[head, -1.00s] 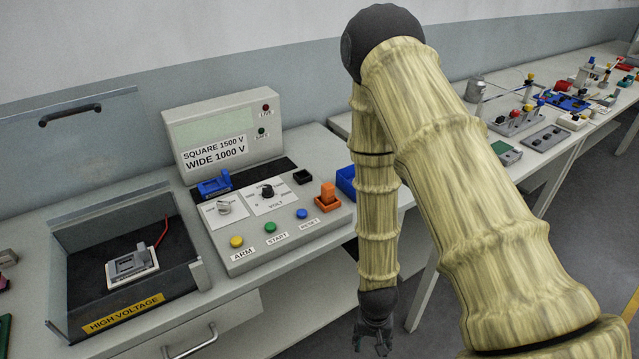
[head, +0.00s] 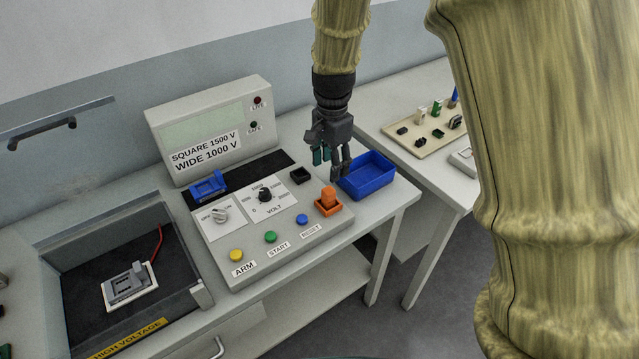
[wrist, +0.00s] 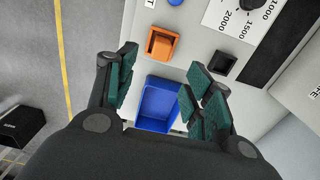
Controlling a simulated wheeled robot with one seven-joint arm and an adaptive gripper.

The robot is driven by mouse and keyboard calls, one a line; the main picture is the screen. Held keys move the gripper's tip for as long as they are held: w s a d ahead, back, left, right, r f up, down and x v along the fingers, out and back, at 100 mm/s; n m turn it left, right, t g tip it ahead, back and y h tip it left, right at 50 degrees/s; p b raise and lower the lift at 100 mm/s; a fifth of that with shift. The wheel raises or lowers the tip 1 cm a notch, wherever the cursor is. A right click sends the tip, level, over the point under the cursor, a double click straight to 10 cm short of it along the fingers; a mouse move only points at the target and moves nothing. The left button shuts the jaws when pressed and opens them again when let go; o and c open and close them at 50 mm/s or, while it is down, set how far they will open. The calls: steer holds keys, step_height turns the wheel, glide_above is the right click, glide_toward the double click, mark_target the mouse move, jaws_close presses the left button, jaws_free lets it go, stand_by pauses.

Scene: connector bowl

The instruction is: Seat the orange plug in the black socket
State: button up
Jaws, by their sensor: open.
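The orange plug (head: 328,196) stands upright in an orange square holder (head: 328,210) at the front right of the grey test panel. It also shows in the wrist view (wrist: 160,46). The black socket (head: 300,176) is a small square box on the panel, behind and left of the plug. It also shows in the wrist view (wrist: 223,63). My gripper (head: 330,165) is open and empty, raised near the panel's back right corner and the blue bin. In the wrist view, its teal-padded fingers (wrist: 162,75) are spread, with the plug beyond and between their tips.
An empty blue bin (head: 370,175) stands right of the panel. The panel carries a knob (head: 265,195), several buttons and a blue fixture (head: 208,187). A beige tray (head: 425,135) of small parts stands on the right table.

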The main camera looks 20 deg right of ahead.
mark_target(329, 190)
steer(key=shift+w+d, duration=0.1)
steer(key=shift+s+f, duration=0.2)
steer(key=shift+f, duration=0.05)
steer(key=f, duration=0.1)
steer(key=f+p, duration=0.1)
steer(key=f, duration=0.2)
steer(key=shift+w+a+f, duration=0.15)
steer(key=shift+w+a, duration=0.1)
steer(key=shift+a, duration=0.1)
steer(key=shift+s+d+p, duration=0.1)
steer(key=shift+s+p, duration=0.2)
steer(key=shift+s, duration=0.05)
steer(key=shift+f, duration=0.25)
steer(key=shift+w+f+p, duration=0.2)
steer(key=shift+f+p, duration=0.5)
steer(key=shift+f, duration=0.15)
steer(key=shift+f+p, duration=0.5)
steer(key=shift+f, duration=1)
steer(key=shift+c, duration=0.2)
